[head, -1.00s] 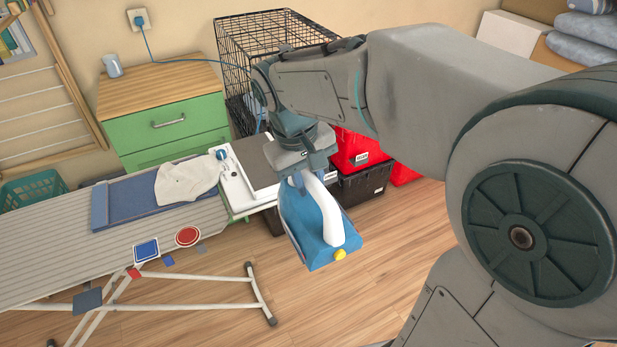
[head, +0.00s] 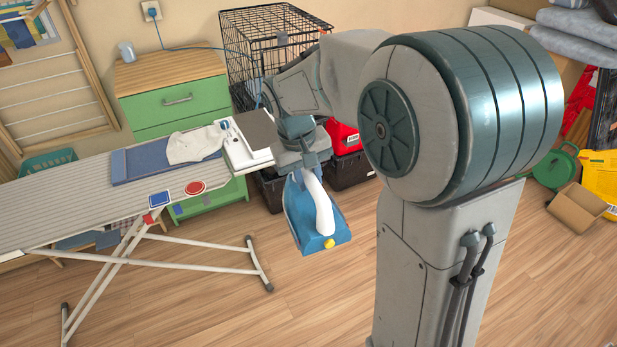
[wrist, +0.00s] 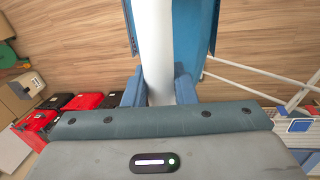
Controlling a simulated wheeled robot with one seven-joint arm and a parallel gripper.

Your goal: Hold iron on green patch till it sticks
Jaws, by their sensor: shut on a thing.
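My gripper (head: 303,164) is shut on the white handle of the blue iron (head: 305,222). It holds the iron in the air over the floor, right of the ironing board's end. The iron's white handle (wrist: 152,45) also shows between the fingers in the wrist view. The grey striped ironing board (head: 60,200) stands at the left. On its front edge lie a blue square patch (head: 159,199) and a red round patch (head: 195,187). A cream cloth (head: 194,146) lies on a blue cloth (head: 140,163) on the board. I cannot make out a green patch.
A green drawer cabinet (head: 178,104) stands behind the board, with a wire crate (head: 270,45) beside it. Red and black totes (head: 348,170) stand behind the iron. A cardboard box (head: 576,209) is on the floor at right. The front floor is clear.

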